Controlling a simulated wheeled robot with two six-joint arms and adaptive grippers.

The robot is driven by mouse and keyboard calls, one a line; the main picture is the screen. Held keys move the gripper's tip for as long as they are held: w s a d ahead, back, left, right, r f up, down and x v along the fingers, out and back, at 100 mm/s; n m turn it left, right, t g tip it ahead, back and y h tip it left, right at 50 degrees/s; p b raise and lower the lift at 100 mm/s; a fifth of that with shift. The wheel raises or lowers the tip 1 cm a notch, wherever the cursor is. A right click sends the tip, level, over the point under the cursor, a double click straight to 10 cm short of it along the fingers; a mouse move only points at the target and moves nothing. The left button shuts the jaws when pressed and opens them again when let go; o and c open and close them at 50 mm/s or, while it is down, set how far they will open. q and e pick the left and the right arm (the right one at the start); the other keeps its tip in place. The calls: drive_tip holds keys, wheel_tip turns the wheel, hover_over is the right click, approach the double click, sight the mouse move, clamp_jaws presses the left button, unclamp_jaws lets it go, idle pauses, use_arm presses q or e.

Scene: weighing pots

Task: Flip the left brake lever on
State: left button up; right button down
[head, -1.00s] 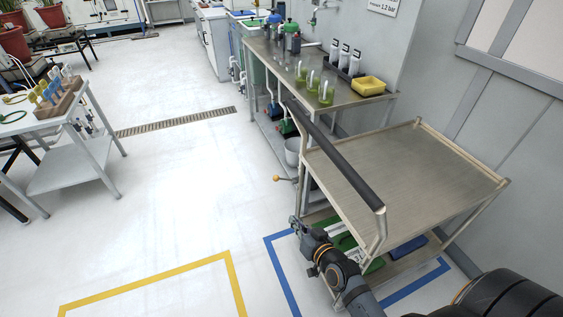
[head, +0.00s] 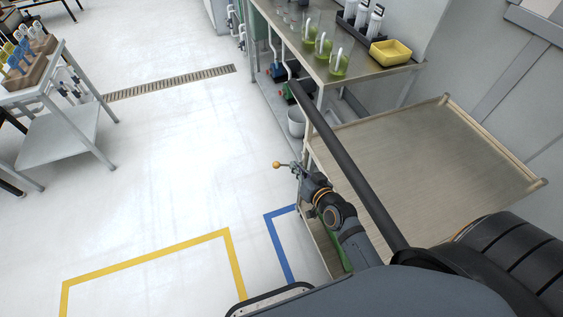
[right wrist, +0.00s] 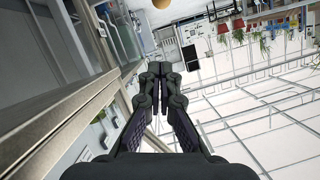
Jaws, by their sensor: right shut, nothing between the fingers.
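The brake lever (head: 277,164), a short rod with a gold ball knob, sticks out to the left from the near left side of the metal cart (head: 440,150). My right gripper (head: 298,172) is right beside the lever, to the right of the knob; I cannot tell whether they touch. In the right wrist view the fingers (right wrist: 160,72) are shut with nothing between them. The gold ball (right wrist: 167,4) is cut by the top edge there, beyond the fingertips. The lever's pivot is hidden behind the gripper. My left gripper is not in view.
A workbench with green flasks (head: 325,48) and a yellow bin (head: 390,52) stands behind the cart. A side table (head: 60,135) is at left. The floor between is clear.

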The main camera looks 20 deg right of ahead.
hover_over(286, 165)
drive_tip(key=s+a, duration=0.1)
drive_tip(key=s, duration=0.2)
wheel_tip(286, 165, down, 2)
use_arm(q)
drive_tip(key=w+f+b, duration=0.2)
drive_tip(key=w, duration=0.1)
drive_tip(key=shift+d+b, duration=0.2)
drive_tip(key=shift+b, duration=0.1)
use_arm(e)
drive_tip(key=f, duration=0.1)
drive_tip(key=a+f, duration=0.1)
drive_tip(key=f, duration=0.1)
drive_tip(key=w+f, duration=0.1)
drive_tip(key=shift+a+f, duration=0.2)
drive_tip(key=shift+a, duration=0.05)
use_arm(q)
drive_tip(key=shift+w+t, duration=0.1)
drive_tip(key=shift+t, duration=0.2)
